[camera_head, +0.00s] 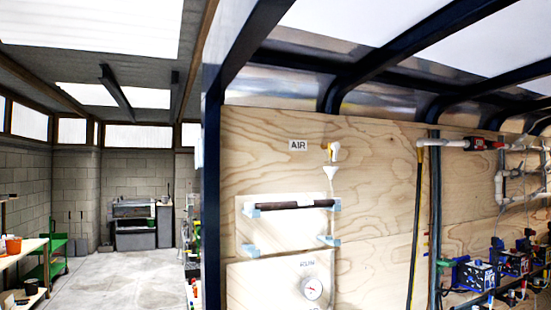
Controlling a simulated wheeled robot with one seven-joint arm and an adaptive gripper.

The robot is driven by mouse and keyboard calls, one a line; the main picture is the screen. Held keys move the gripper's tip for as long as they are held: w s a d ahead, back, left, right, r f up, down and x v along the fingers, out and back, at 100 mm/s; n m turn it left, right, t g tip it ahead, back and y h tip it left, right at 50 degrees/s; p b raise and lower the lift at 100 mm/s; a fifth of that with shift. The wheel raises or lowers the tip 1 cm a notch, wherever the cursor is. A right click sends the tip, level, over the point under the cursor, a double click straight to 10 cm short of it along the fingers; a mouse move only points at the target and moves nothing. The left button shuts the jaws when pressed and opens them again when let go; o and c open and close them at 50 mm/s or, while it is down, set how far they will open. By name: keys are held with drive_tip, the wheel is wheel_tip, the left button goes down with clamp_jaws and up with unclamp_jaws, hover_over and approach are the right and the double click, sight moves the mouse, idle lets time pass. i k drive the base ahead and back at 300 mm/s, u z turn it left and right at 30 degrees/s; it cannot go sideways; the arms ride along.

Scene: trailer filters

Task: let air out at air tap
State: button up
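Whether the tap is open or closed is too small to tell. My gripper is not in this view.
Below the sign, a dark cylinder (292,205) rests on blue brackets on a white board. A round gauge (312,288) is lower down. Blue pump units (475,275) and pipes are at the right. A dark post (211,200) stands left; concrete floor (110,280) lies beyond.

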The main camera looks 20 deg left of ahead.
sight(335, 146)
drive_tip(key=u, duration=0.35)
drive_tip(key=i, duration=1.3)
drive_tip(key=z, duration=0.7)
